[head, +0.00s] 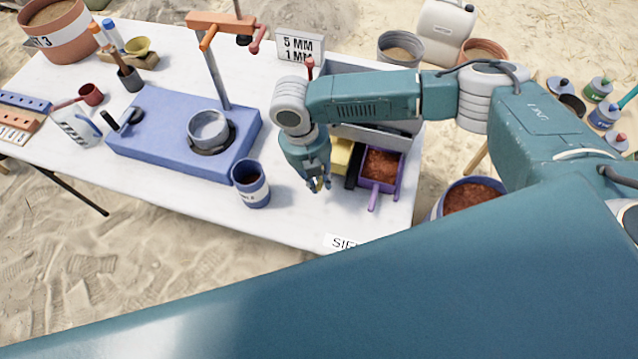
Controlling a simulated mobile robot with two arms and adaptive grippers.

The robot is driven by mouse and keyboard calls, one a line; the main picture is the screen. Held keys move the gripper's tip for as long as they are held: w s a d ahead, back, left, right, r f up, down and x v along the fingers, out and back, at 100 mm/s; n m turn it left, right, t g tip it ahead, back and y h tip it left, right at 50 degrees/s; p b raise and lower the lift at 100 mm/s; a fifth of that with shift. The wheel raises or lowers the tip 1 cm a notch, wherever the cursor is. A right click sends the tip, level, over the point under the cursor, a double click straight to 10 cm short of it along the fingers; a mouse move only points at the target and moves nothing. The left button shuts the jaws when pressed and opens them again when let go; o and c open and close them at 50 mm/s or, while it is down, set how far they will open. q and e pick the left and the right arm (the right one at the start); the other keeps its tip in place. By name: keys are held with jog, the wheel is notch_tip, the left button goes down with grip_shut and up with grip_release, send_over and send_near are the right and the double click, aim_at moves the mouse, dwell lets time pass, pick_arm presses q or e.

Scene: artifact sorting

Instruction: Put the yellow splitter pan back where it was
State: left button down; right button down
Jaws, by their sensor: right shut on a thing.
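The yellow splitter pan (342,157) is at the right part of the white table, at the front of the grey splitter (375,132), partly hidden behind my right gripper and wrist. My right gripper (318,184) points down and is shut on the yellow pan, with a bit of yellow showing between its fingertips. The grip itself is small and partly hidden. I cannot tell whether the pan touches the table. My left gripper is not in view.
A purple pan (381,168) of reddish soil sits right of the yellow pan, with a black part (354,166) between them. A blue labelled cup (251,184) stands to the left, near a blue stand base (165,135). The table's front edge is close.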

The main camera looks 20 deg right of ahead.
notch_tip(320, 180, down, 2)
jog(key=shift+s+f+p, duration=0.1)
jog(key=shift+f+p, duration=0.05)
jog(key=shift+p, duration=0.2)
jog(key=shift+f, duration=0.45)
jog(key=shift+f, duration=0.1)
jog(key=c, duration=1.6)
grip_release()
jog(key=r, duration=0.4)
jog(key=a+r+b, duration=0.1)
jog(key=r, duration=0.3)
jog(key=w+a+r+b, duration=0.1)
jog(key=r, duration=0.3)
